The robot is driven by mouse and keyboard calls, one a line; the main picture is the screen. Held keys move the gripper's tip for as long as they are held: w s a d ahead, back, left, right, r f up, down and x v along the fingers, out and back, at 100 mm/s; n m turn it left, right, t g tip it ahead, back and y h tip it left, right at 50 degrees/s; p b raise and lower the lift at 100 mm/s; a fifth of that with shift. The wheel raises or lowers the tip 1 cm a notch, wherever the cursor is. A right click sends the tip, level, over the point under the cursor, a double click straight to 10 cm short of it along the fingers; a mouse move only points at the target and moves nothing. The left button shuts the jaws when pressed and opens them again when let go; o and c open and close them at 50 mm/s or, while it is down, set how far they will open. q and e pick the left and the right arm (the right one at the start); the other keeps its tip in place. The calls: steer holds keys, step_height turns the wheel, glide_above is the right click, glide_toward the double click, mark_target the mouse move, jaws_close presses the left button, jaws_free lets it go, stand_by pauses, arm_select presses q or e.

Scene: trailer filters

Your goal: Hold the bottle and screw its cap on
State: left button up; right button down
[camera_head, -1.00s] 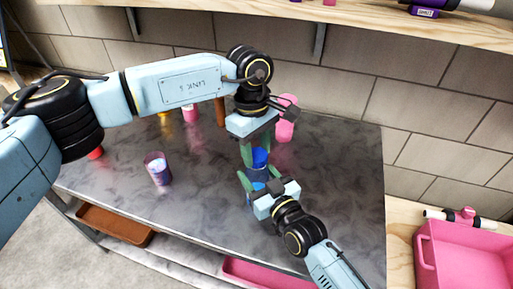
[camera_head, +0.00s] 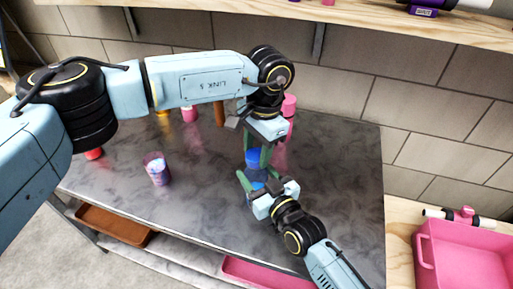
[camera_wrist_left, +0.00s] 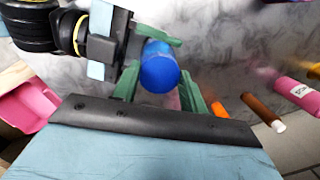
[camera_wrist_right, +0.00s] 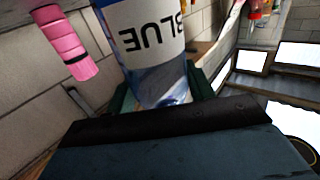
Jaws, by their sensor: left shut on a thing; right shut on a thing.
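The blue cap (camera_head: 252,157) sits at the top of the bottle (camera_head: 257,186); I cannot tell how far it is screwed on. My left gripper (camera_head: 260,153) comes down from above and is shut on the cap. The left wrist view shows the round blue cap (camera_wrist_left: 160,74) between its green fingers. My right gripper (camera_head: 250,185) is shut on the bottle's body lower down, from the front. The right wrist view shows the bottle (camera_wrist_right: 150,45) with a white label reading BLUE between the fingers. The bottle's base is hidden in the head view.
A purple cup (camera_head: 157,170) with pale contents stands left on the grey table (camera_head: 210,215). Pink bottles (camera_head: 289,104) and an orange-brown one (camera_head: 219,114) stand behind. A pink bin (camera_head: 465,255) is at the right. The front left of the table is clear.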

arm_select(q)
steer(key=o, duration=1)
steer(key=shift+c, duration=0.2)
steer(key=shift+r, duration=2.3)
steer(key=shift+c, duration=0.5)
